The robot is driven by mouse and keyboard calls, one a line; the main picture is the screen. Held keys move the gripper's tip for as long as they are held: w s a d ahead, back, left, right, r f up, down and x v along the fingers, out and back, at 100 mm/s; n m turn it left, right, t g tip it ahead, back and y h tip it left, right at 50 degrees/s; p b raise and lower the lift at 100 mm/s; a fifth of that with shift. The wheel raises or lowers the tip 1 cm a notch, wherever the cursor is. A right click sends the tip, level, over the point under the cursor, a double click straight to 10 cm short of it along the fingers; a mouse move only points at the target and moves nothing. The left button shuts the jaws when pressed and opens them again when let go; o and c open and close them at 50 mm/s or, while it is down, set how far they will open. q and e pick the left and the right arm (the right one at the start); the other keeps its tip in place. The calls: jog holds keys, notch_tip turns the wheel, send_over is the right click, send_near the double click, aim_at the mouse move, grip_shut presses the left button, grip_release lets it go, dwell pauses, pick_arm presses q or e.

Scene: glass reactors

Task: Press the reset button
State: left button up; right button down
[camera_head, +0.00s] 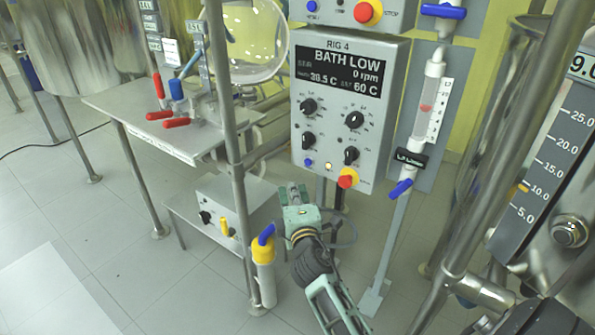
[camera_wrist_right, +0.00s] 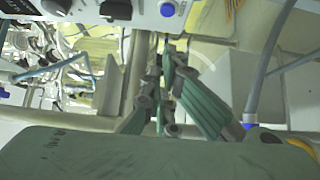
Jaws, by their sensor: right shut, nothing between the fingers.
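The grey RIG 4 control panel (camera_head: 343,150) has a small blue button (camera_head: 308,162) at its lower left. Another blue button (camera_head: 313,5) sits on the panel above; its small label is hard to read. My right gripper (camera_head: 292,190) is below and a little left of the RIG 4 panel's lower left corner, its fingers together and empty. In the right wrist view a blue button (camera_wrist_right: 167,9) sits at the top edge, above the shut fingertips (camera_wrist_right: 172,50), with a visible gap in the picture. My left gripper is out of view.
Black knobs (camera_head: 355,119), a lit yellow lamp (camera_head: 328,167) and a red stop button (camera_head: 347,182) are on the same panel. A steel post (camera_head: 236,150) and a blue-handled valve (camera_head: 264,245) stand left of my right arm. A sight tube (camera_head: 428,100) hangs to the right.

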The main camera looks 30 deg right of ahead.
aim_at(308, 162)
jog(key=w+d+b, duration=0.1)
jog(key=w+d, duration=0.5)
jog(key=w, duration=0.1)
jog(key=shift+w, duration=0.3)
jog(key=shift+d, duration=0.1)
